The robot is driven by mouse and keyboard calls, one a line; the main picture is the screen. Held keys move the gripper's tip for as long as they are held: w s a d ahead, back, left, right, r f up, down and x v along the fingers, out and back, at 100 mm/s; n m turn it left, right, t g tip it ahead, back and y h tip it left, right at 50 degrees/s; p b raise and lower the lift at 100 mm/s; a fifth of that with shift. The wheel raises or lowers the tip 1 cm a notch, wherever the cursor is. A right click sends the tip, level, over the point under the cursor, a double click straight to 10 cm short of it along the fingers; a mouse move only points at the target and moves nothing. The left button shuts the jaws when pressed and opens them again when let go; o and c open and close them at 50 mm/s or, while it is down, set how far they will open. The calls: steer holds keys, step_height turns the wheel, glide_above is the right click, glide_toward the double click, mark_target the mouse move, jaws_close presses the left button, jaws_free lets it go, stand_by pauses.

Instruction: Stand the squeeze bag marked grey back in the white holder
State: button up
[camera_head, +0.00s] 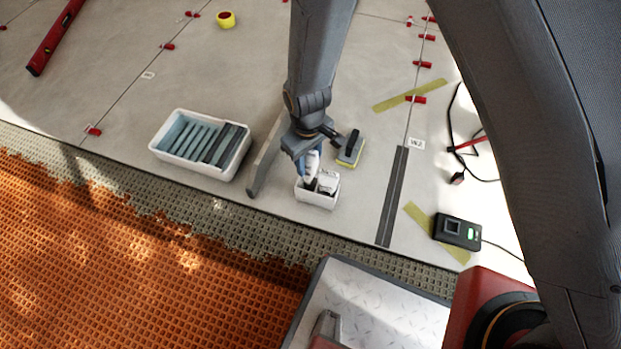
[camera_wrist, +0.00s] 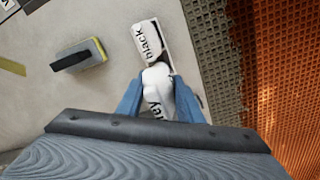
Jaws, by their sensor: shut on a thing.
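My gripper (camera_head: 307,166) is shut on the white squeeze bag marked grey (camera_head: 312,163). In the wrist view the bag (camera_wrist: 158,82) sits between the two blue fingers, with only the end of its lettering showing. The white holder (camera_head: 315,200) stands on the tiles directly below the gripper. The bag is roughly upright over the holder's left part; whether its lower end is inside or just above the rim I cannot tell. A second white bag, marked black (camera_wrist: 149,40), stands in the holder beside it, and shows in the head view (camera_head: 327,183).
A sponge float (camera_head: 350,150) lies behind the holder on the right. A grey bar (camera_head: 264,160) and a white tub of grey strips (camera_head: 164,147) are on the left. Dark strips (camera_head: 392,195) lie to the right. The tile edge runs just in front.

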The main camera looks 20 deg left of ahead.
steer(key=shift+f+b, duration=1.4)
steer(key=shift+f, duration=2.5)
steer(key=o, duration=1)
steer(key=shift+c, duration=0.2)
step_height(320, 180, up, 13)
steer(key=p, duration=0.5)
steer(key=shift+f, duration=0.2)
step_height(320, 180, up, 11)
steer(key=m, duration=0.2)
glide_above(308, 184)
steer(key=w+d, duration=0.2)
steer(key=d, duration=0.1)
steer(key=s+d+r+m, duration=0.1)
steer(key=s+d+r, duration=0.15)
steer(key=r, duration=0.35)
steer(key=s+d+r+m+y, duration=0.1)
steer(key=d+r, duration=0.3)
steer(key=r, duration=0.1)
steer(key=s+d+r+m, duration=0.1)
steer(key=s+d+r, duration=0.15)
steer(key=r, duration=0.35)
steer(key=s+d+r+m, duration=0.2)
steer(key=s+d+r, duration=0.3)
steer(key=d, duration=0.2)
steer(key=shift+s+r+y, duration=0.15)
steer(key=shift+s+y, duration=0.15)
steer(key=shift+y, duration=0.1)
